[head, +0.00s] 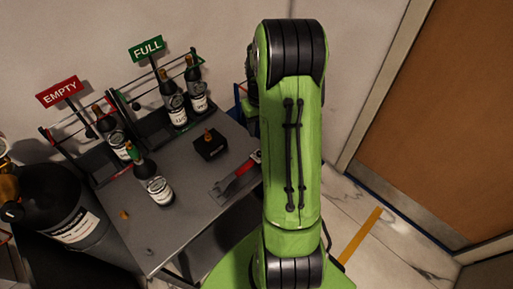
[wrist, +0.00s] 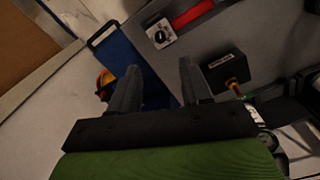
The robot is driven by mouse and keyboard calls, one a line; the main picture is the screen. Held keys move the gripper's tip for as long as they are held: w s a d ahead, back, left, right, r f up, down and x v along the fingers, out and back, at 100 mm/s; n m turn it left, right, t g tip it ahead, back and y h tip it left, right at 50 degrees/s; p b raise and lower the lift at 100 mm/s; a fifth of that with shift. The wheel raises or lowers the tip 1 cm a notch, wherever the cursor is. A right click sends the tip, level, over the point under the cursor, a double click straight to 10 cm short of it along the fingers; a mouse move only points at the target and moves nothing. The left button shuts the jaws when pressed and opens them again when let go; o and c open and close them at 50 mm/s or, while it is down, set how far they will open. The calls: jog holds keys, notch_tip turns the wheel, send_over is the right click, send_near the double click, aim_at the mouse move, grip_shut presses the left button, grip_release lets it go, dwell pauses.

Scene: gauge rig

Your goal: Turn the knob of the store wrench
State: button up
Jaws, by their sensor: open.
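The store wrench lies on the grey table, and its red handle (head: 240,176) shows in the head view. In the wrist view its red part (wrist: 195,13) is at the top, beside a pale square dial with a round black knob (wrist: 160,37). My gripper (wrist: 157,80) is open in the wrist view, with its two dark fingers apart and nothing seen between them but the blue surface and table edge. The knob appears beyond the fingertips, not between them. In the head view my green arm hides the gripper and probably the knob.
A black block (head: 210,147) with a brass fitting stands on the grey table (head: 180,222); it also shows right of the fingers in the wrist view (wrist: 222,70). A bottle (head: 153,183) stands at the front. Racks marked EMPTY (head: 60,92) and FULL (head: 147,48) hold bottles behind.

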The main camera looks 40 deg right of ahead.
aim_at(259, 152)
notch_tip(259, 152, down, 12)
jog(key=shift+w+f+b, duration=0.1)
jog(key=shift+f+b, duration=0.1)
jog(key=shift+b, duration=0.8)
jog(key=shift+r, duration=0.1)
grip_shut()
